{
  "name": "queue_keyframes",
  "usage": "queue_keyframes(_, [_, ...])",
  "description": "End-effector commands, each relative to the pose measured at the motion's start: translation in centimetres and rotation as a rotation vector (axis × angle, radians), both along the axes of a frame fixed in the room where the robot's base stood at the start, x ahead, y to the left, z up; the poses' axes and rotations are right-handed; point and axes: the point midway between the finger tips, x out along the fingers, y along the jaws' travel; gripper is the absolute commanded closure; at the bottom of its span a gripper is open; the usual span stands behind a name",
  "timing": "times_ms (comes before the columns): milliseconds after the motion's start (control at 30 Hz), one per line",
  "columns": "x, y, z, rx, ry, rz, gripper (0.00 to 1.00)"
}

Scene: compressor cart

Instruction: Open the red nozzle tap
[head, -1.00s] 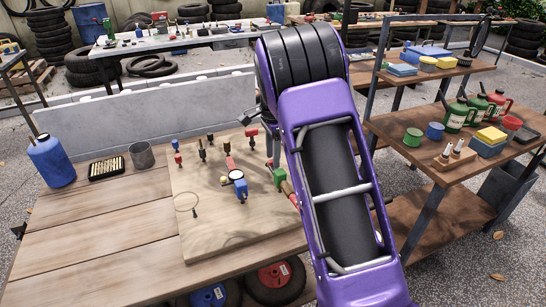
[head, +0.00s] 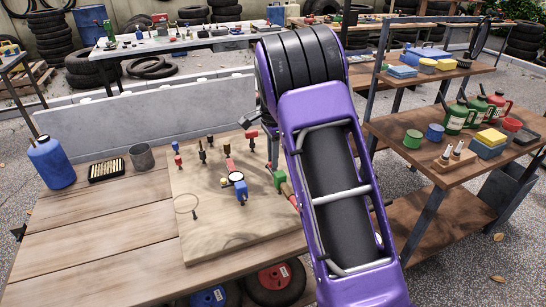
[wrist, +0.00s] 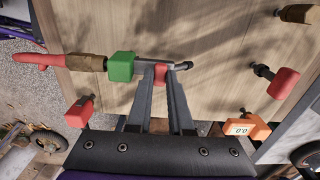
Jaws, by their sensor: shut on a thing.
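In the wrist view, my gripper (wrist: 160,84) is shut, its two fingertips on either side of a small red piece (wrist: 160,74) that looks like the handle of the red nozzle tap. A grey metal bar lies at the fingertips, running right from the tap's green block (wrist: 121,66) to a dark and red end (wrist: 184,66). Left of the green block are a brown fitting (wrist: 84,62) and the red nozzle (wrist: 38,61). In the head view, the green block (head: 279,178) and red nozzle (head: 290,193) show beside my purple arm, which hides my gripper.
Several other red-capped fittings stand on the board (head: 210,240), one at right in the wrist view (wrist: 283,82). A blue bottle (head: 51,162) and grey cup (head: 142,157) stand left on the bench. Shelves (head: 470,160) stand right.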

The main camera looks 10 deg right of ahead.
Motion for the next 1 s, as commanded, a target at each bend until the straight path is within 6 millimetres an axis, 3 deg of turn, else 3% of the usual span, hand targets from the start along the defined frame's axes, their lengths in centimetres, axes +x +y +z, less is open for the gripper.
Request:
queue_keyframes(367, [-0.03,-0.05,0.21,0.001,0.002,0.175,1.00])
queue_keyframes(1000, [0.01,-0.04,0.17,0.000,0.000,0.775,1.00])
